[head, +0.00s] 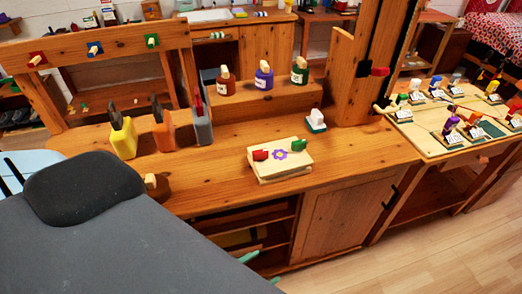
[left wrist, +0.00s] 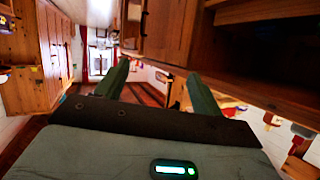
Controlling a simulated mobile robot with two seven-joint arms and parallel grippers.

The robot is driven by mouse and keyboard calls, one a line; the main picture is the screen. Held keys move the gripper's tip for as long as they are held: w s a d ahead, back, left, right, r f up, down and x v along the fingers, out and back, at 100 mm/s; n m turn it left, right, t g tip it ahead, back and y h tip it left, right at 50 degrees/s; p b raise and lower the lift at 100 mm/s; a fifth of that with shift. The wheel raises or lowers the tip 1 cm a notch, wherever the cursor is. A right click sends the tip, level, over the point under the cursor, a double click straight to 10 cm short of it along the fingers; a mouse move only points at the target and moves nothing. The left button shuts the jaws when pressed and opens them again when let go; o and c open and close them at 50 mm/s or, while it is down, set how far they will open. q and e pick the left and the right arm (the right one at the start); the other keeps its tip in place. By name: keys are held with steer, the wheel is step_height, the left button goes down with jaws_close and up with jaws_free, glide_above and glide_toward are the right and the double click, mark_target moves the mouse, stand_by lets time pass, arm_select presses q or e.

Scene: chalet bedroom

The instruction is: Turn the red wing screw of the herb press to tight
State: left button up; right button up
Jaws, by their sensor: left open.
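The herb press (head: 284,170) is a pale wooden block lying flat on the wooden bench top. It has a purple flower in the middle of its upper face. The red wing screw (head: 260,155) is at its left end and a green wing screw (head: 299,146) at its right. How tight the red screw is cannot be told. My left gripper (head: 262,268) shows only its green fingertips, low in front of the bench and clear of the press. In the left wrist view the gripper (left wrist: 158,68) is open, with nothing between its fingers. My right gripper is not in view.
Yellow, orange and grey holders (head: 123,140) stand left of the press. Several bottles (head: 264,77) stand on a raised shelf behind. A white and green block (head: 316,120) sits behind right. A side table (head: 430,146) holds small figures. Bare bench top surrounds the press.

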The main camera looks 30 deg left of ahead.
arm_select(q)
steer(key=w+d+r+m+g+h+b, duration=0.2)
steer(key=w+d+r+m+g+h, duration=0.3)
steer(key=w+d+r+m+h, duration=0.85)
step_height(320, 180, up, 7)
steer(key=m+g+y+b, duration=0.4)
steer(key=m+g+y, duration=0.4)
steer(key=y, duration=0.9)
glide_above(260, 151)
steer(key=shift+w+r, duration=0.1)
steer(key=shift+r, duration=0.1)
steer(key=shift+f, duration=3.95)
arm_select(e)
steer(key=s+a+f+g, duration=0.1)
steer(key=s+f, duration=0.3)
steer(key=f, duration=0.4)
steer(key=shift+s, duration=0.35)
